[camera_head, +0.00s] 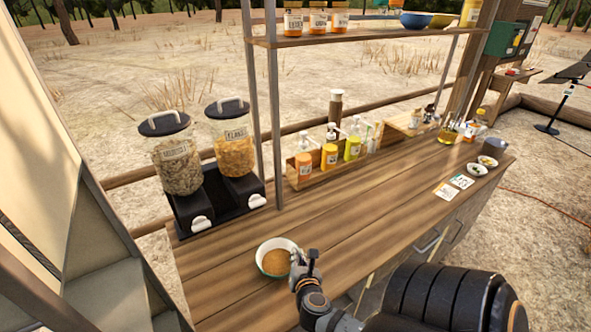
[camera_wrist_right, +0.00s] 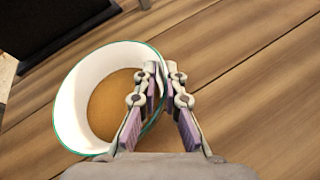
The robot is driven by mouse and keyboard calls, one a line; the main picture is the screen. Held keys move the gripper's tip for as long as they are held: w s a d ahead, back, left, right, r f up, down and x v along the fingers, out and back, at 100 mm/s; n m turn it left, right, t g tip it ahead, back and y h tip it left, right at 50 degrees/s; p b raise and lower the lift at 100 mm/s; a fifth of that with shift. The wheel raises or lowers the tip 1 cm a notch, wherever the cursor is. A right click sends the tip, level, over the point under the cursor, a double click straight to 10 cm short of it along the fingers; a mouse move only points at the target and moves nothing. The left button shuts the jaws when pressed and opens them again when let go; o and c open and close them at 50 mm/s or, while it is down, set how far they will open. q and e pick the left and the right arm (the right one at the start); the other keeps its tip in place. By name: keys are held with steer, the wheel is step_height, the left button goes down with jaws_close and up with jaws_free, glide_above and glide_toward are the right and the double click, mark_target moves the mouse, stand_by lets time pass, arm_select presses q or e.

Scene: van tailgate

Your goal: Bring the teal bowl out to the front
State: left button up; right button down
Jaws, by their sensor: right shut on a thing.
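The teal-rimmed bowl (camera_head: 264,246), white inside with brown contents, is near the front left edge of the wooden counter. It also shows in the right wrist view (camera_wrist_right: 72,98). My right gripper (camera_head: 304,259) is at the bowl's right side. In the wrist view the fingers (camera_wrist_right: 165,72) are shut on the bowl's rim, one inside and one outside. The fingers hide part of the right wall. I cannot tell whether the bowl touches the counter. My left gripper is not in view.
Two cereal dispensers (camera_head: 203,155) on a black base stand behind the bowl. A wooden rack of bottles (camera_head: 335,160) lines the back. Small dishes (camera_head: 482,165) and cards (camera_head: 453,187) lie at right. A shelf (camera_head: 350,37) hangs above. The counter's middle is clear.

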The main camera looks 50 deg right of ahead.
steer(key=c, duration=1.4)
jaws_free()
steer(key=v, duration=1.2)
steer(key=shift+f, duration=0.15)
